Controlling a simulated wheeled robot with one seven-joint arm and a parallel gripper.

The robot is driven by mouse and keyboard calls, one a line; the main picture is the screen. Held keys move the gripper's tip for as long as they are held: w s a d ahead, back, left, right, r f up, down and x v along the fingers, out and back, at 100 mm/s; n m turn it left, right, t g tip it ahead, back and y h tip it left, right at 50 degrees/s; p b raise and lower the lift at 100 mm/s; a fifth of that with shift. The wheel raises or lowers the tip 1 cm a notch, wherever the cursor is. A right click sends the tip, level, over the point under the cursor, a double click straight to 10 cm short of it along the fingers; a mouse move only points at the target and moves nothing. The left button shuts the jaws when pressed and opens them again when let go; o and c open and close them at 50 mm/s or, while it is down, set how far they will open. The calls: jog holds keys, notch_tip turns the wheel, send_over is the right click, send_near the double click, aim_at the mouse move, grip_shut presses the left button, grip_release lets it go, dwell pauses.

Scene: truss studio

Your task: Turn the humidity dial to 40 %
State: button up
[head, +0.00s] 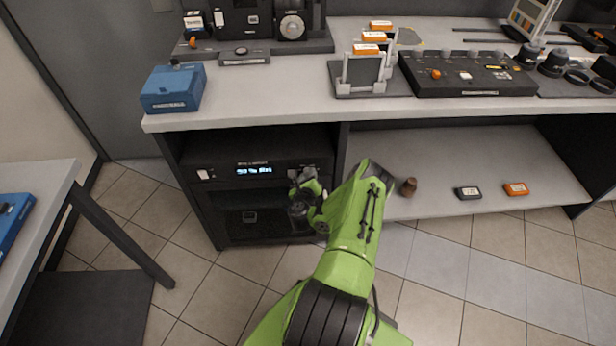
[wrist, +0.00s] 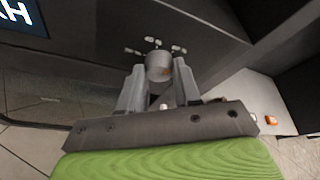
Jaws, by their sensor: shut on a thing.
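The humidity dial (wrist: 158,66) is a small grey round knob with an orange mark, on the dark front of a cabinet unit. Several small pale labels sit around it in the wrist view. My gripper (wrist: 160,84) is shut on the dial, one finger on each side. In the head view my gripper (head: 304,180) reaches the right part of the cabinet front (head: 222,176) and hides the dial. A lit blue-white display (head: 254,170) sits left of it; its text is too small to read surely. Only part of the display (wrist: 20,14) shows in the wrist view.
The worktop (head: 300,107) above carries a blue case (head: 173,88), a grey rack (head: 368,92) and a black panel (head: 468,77). A shelf (head: 450,163) to the right holds a brown object (head: 408,187) and small dark and orange boxes. A side table stands at left.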

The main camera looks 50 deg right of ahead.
jog(key=n+h, duration=0.1)
jog(key=n, duration=0.1)
jog(key=n+g+h, duration=0.1)
jog(key=n, duration=0.1)
jog(key=shift+w+a+f+p, duration=0.15)
jog(key=shift+p, duration=0.2)
jog(key=n+h, duration=0.1)
jog(key=n, duration=0.2)
jog(key=shift+f+n+g+h, duration=0.15)
jog(key=shift+n+g+h, duration=0.15)
jog(key=shift+n+h, duration=0.1)
dwell(0.3)
jog(key=o, duration=1)
jog(key=shift+o, duration=0.2)
jog(key=shift+b, duration=0.3)
